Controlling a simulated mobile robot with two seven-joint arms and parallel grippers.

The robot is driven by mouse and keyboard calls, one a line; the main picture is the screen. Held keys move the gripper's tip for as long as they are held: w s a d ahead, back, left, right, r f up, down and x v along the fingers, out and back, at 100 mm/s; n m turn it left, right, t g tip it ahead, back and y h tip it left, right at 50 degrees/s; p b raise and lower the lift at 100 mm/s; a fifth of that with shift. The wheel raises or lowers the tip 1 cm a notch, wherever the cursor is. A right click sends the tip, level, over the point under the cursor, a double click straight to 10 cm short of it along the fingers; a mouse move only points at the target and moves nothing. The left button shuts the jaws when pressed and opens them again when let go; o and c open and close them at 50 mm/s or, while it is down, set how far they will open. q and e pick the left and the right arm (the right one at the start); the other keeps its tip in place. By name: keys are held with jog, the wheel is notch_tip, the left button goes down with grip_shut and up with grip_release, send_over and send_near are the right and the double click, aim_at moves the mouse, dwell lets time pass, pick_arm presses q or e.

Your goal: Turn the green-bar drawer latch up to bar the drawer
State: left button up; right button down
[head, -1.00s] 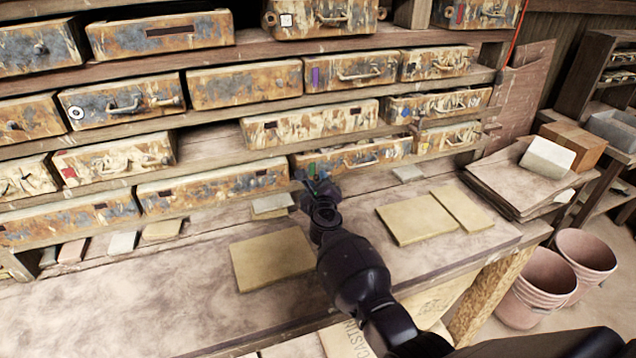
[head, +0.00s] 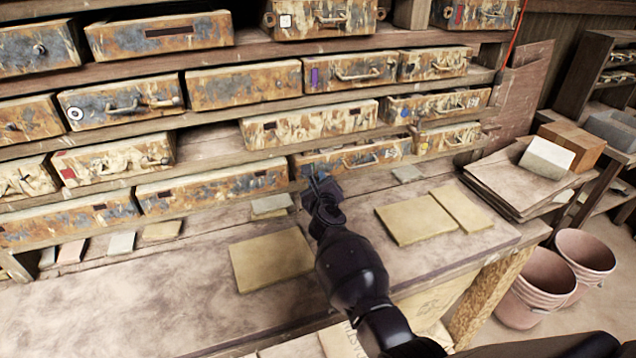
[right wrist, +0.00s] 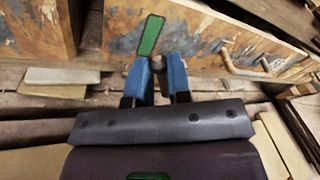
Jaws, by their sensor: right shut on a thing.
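The green-bar drawer latch (right wrist: 150,36) shows in the right wrist view on the front of a rusty, paint-worn drawer (right wrist: 195,32). Its green bar points up, leaning slightly to the right. My right gripper (right wrist: 160,68) has its blue fingers closed around the latch's lower end, just below the green bar. In the head view, my right gripper (head: 313,172) is at the left end of the low drawer (head: 375,154) and hides the latch. My left gripper is not in view.
The drawer's metal handle (right wrist: 250,66) is to the right of the gripper. Tan tiles (head: 272,259) lie on the workbench (head: 150,290). Rows of similar drawers fill the shelves above. Stacked pots (head: 540,285) stand at the right.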

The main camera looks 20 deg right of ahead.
jog(key=c, duration=1.2)
grip_release()
jog(key=shift+s, duration=0.1)
jog(key=v, duration=1)
jog(key=shift+s, duration=0.35)
jog(key=shift+a, duration=0.15)
